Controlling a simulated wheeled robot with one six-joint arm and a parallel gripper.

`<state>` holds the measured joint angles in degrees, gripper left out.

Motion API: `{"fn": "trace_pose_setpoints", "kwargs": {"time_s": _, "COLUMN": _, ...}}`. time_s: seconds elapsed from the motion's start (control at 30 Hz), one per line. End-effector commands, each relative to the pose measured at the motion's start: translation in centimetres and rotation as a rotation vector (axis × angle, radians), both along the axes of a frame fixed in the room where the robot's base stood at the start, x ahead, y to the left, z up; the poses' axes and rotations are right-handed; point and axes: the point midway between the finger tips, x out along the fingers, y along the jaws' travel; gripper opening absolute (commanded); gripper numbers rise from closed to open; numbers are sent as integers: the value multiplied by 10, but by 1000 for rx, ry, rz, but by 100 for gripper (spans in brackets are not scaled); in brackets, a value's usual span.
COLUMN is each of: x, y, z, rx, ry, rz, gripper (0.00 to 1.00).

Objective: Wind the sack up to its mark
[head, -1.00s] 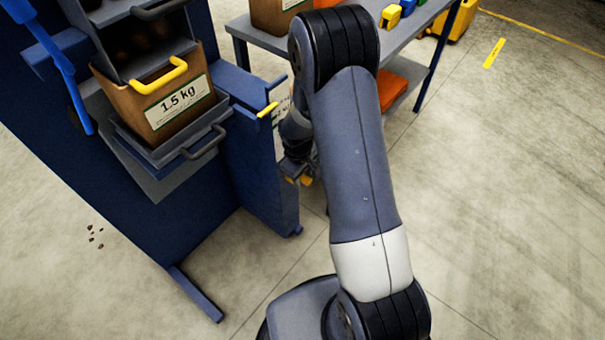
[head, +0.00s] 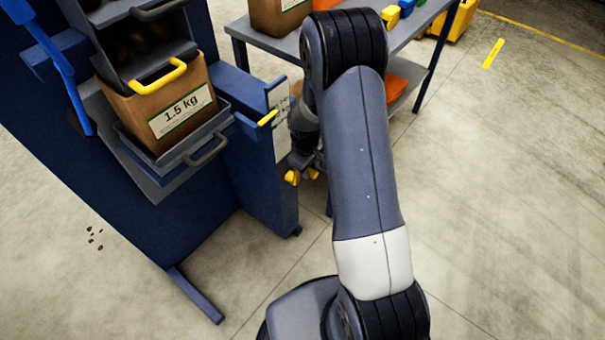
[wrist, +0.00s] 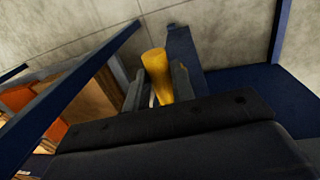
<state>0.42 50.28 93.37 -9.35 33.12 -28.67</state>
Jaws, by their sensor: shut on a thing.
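The brown sack (head: 143,104), with a "1.5 kg" label, stands on a grey tray (head: 165,158) on the blue machine. A yellow pointer (head: 268,118) sticks out at the tray's right, beside a pale marked plate (head: 281,130); its markings are too small to read. My gripper (head: 303,172) is low, right of the blue post and partly behind my arm. In the wrist view my gripper (wrist: 157,92) is shut on a yellow crank knob (wrist: 156,70). The rest of the crank is mostly hidden.
A grey-topped table (head: 330,32) behind my arm holds another brown sack (head: 278,14) and small coloured blocks. The blue post (head: 262,185) is close beside my gripper. Floor to the right is open.

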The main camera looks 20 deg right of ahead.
Motion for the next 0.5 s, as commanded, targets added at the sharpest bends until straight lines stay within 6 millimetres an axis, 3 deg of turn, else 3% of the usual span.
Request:
{"fn": "trace_pose_setpoints", "kwargs": {"time_s": 0.33, "x": 6, "y": -6, "z": 0, "rx": -1, "ry": -7, "rz": 3, "gripper": 0}}
{"fn": "trace_pose_setpoints", "kwargs": {"time_s": 0.37, "x": 6, "y": -6, "z": 0, "rx": -1, "ry": -7, "rz": 3, "gripper": 26}}
{"fn": "trace_pose_setpoints", "kwargs": {"time_s": 0.5, "x": 6, "y": -6, "z": 0, "rx": -1, "ry": -5, "rz": 1, "gripper": 37}}
